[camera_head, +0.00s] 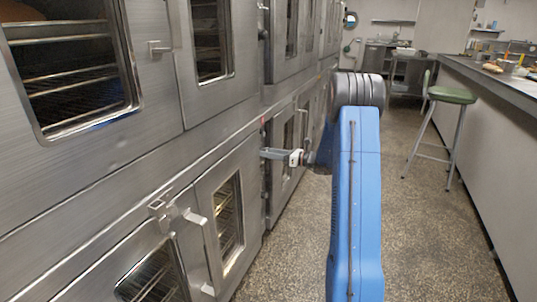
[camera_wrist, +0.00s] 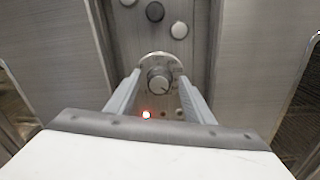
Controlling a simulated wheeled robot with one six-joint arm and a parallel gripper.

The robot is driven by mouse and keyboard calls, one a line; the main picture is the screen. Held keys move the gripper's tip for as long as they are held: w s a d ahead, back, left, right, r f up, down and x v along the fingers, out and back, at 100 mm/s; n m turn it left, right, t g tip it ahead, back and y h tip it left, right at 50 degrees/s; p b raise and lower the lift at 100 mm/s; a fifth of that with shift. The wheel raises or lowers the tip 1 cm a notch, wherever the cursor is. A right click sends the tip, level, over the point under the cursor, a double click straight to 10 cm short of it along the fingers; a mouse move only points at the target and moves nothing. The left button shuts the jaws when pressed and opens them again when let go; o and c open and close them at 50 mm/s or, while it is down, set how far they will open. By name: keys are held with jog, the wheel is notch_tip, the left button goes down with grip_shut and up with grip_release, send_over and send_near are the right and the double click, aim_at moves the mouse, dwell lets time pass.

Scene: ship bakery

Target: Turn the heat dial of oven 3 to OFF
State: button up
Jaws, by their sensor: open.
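A round metal dial (camera_wrist: 159,80) with a pointer line sits on a narrow oven panel in the wrist view. The wrist view does not show a label that tells which oven it belongs to, and its marks are too small to read. My gripper (camera_wrist: 160,92) is open, with one finger to the left and one to the right of the dial. I cannot tell whether the fingers touch it. In the head view my gripper (camera_head: 280,154) reaches left to the panel between lower oven doors; the dial is hidden there.
Stacked steel ovens (camera_head: 150,130) line the left. A green stool (camera_head: 451,95) and a counter (camera_head: 490,75) stand right of a clear floor aisle (camera_head: 425,220).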

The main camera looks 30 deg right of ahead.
jog(key=c, duration=1)
jog(key=shift+c, duration=0.2)
jog(key=shift+n, duration=0.4)
jog(key=shift+s+a+f+n+h, duration=0.1)
jog(key=shift+n+h, duration=0.05)
jog(key=shift+n, duration=3.9)
jog(key=shift+s+a+f+n+h, duration=0.1)
jog(key=shift+n+h, duration=0.1)
jog(key=shift+n, duration=3.9)
jog(key=shift+a+f+n+h, duration=0.1)
jog(key=shift+n+h, duration=0.05)
jog(key=shift+n, duration=3.9)
